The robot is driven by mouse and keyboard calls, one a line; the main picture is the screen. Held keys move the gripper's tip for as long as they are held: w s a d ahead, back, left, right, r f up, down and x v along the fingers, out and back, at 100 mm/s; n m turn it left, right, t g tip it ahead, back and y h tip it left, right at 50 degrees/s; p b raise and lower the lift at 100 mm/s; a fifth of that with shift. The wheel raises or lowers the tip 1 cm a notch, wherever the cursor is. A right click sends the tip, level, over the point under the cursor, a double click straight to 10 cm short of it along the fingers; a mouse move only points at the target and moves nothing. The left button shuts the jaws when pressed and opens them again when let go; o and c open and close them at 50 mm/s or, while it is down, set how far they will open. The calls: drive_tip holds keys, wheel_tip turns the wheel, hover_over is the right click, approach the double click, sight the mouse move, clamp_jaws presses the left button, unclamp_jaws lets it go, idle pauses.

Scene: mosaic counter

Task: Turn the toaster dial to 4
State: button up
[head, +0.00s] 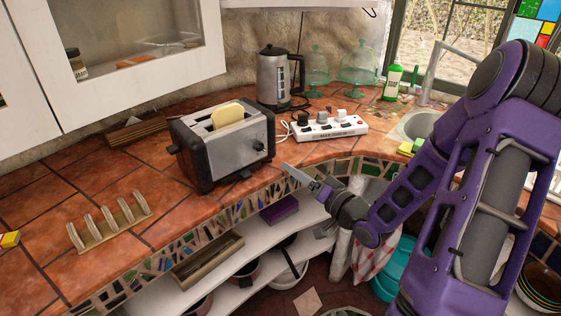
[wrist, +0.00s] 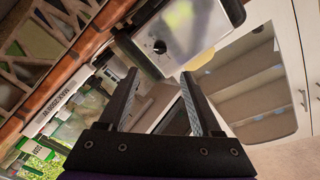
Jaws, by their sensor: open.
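The toaster (head: 235,150) stands on the tiled counter, silver with black ends, with a slice of bread (head: 228,115) in its top slot. Its small black dial (head: 258,145) is on the silver front panel; the number it points to is too small to read. A black lever sticks out at the toaster's left end. My gripper (head: 290,170) is just right of and in front of the toaster, apart from it. In the wrist view my gripper (wrist: 160,84) is open and empty, and the dial (wrist: 160,46) shows beyond and between the fingertips.
A white power strip (head: 330,128) and a kettle (head: 275,80) stand right of and behind the toaster. A wooden rack (head: 108,222) is at the front left. The counter edge (head: 215,222) runs below, with open shelves under it. Bare tiles lie left of the toaster.

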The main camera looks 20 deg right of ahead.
drive_tip(key=v, duration=0.5)
idle(0.3)
